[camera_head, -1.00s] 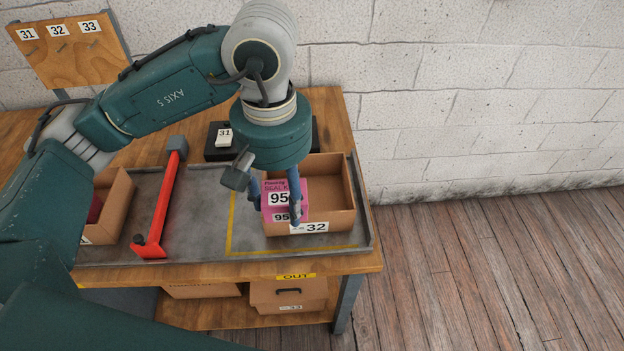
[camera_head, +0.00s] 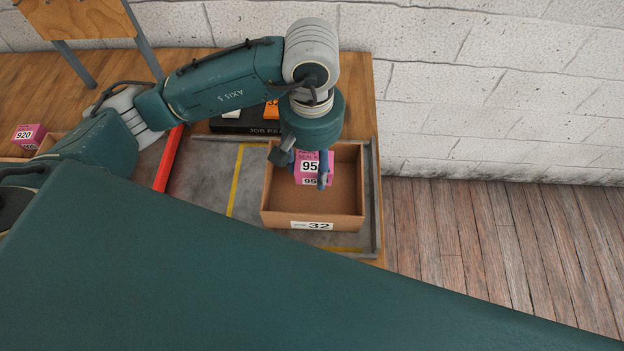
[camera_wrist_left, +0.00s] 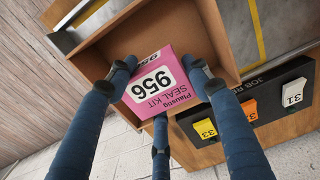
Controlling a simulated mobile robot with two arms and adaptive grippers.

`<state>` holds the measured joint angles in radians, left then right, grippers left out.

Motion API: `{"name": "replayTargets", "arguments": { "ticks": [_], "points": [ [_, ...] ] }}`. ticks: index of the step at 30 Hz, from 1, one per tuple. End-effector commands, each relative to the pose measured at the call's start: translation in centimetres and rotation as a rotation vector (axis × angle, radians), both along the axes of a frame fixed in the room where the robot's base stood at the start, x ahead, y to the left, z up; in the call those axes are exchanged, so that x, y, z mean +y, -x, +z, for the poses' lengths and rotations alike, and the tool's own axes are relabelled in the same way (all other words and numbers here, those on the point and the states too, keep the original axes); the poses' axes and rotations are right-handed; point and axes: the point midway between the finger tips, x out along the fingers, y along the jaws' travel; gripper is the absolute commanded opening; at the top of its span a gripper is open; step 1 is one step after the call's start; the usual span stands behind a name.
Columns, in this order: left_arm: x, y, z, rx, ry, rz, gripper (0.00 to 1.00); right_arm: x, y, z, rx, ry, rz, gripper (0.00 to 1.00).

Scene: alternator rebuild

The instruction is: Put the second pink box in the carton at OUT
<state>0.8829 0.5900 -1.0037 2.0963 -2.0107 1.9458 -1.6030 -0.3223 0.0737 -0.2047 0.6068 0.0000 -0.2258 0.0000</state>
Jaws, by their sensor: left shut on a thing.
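My left gripper (camera_head: 304,176) is shut on a pink box (camera_head: 312,168) with a white label. The left wrist view shows the same box (camera_wrist_left: 157,85) between the blue fingers (camera_wrist_left: 158,72), labelled "956 SEAL KIT". The open carton (camera_head: 350,221) with tag 32 stands inside the yellow-marked corner of the grey tray; it also shows in the left wrist view (camera_wrist_left: 212,32). The rest of the carton floor that shows is bare. My right gripper is out of view.
Another pink box (camera_head: 28,136), marked 920, is at the far left by a second carton. A black job rack (camera_head: 245,122) with coloured tags (camera_wrist_left: 249,110) stands behind. My own arm hides the foreground.

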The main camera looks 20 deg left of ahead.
Motion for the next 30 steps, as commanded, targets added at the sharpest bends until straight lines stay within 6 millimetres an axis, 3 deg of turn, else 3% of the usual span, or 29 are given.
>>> {"name": "replayTargets", "arguments": {
  "ticks": [6, 11, 19, 30],
  "points": [
    [0.1, 0.1, -4.3, 0.003, -0.001, 0.001, 0.24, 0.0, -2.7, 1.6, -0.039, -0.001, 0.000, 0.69],
    [0.0, 0.0, -5.7, 0.001, -0.001, 0.001, 0.24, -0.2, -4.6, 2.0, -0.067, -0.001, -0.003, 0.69],
    [0.0, 0.0, -9.0, 0.001, -0.001, 0.001, 0.24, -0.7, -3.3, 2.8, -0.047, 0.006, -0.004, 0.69],
    [0.0, -0.1, -9.6, -0.003, -0.001, -0.001, 0.24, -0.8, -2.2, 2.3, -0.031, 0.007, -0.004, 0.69]
  ]
}}
